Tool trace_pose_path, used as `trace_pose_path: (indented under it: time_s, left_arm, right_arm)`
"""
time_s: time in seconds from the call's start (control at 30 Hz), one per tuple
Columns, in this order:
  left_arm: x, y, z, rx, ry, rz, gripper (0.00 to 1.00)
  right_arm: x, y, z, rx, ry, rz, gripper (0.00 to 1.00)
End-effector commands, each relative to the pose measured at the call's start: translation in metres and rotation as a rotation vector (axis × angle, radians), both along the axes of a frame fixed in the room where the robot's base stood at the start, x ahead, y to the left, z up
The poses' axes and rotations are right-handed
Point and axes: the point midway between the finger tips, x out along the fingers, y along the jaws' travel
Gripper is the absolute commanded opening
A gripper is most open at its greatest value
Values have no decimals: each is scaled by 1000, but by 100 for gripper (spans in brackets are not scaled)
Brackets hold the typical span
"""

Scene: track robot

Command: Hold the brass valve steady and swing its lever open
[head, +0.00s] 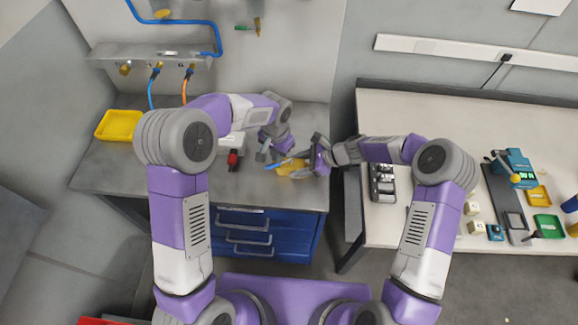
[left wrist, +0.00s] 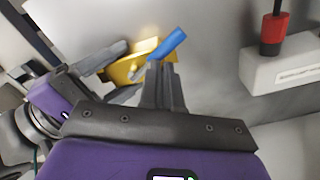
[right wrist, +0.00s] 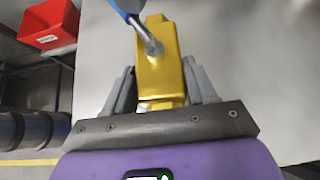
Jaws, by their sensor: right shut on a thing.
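The brass valve (head: 290,168) lies on the grey bench near its front right. Its lever has a blue handle (head: 271,167) pointing left in the head view. My right gripper (head: 305,163) is shut on the valve body; in the right wrist view the brass block (right wrist: 158,75) sits between the fingers. There the metal lever arm runs up-left from its pivot to the blue grip (right wrist: 127,8), slanted to the body. My left gripper (left wrist: 165,72) has its fingers together, with the blue handle (left wrist: 168,43) just beyond the tips; whether they touch is unclear.
A white block with a red-and-black part (left wrist: 275,30) stands left of the valve in the head view. A yellow tray (head: 119,125) sits at the bench's far left. A red bin (right wrist: 48,25) shows below. The bench around the valve is mostly clear.

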Motion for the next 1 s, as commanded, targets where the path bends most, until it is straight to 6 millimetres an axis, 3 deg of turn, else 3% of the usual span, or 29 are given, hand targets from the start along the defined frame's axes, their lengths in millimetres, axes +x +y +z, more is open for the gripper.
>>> trace_pose_path:
  time_s: [0.03, 0.2, 0.83, 1.0]
  left_arm:
    - [-7, 5, -28, 8, 33, 9, 0]
    - [-7, 4, -33, 8, 32, 10, 0]
    - [-7, 4, -38, 6, 32, 12, 0]
    - [-7, 4, -28, 6, 30, 12, 0]
  right_arm:
    - [-7, 6, 2, 17, 3, 30, 8]
    - [-7, 7, 2, 18, 5, 31, 7]
    - [-8, 8, 0, 18, 6, 32, 7]
    - [-8, 8, 0, 18, 6, 32, 7]
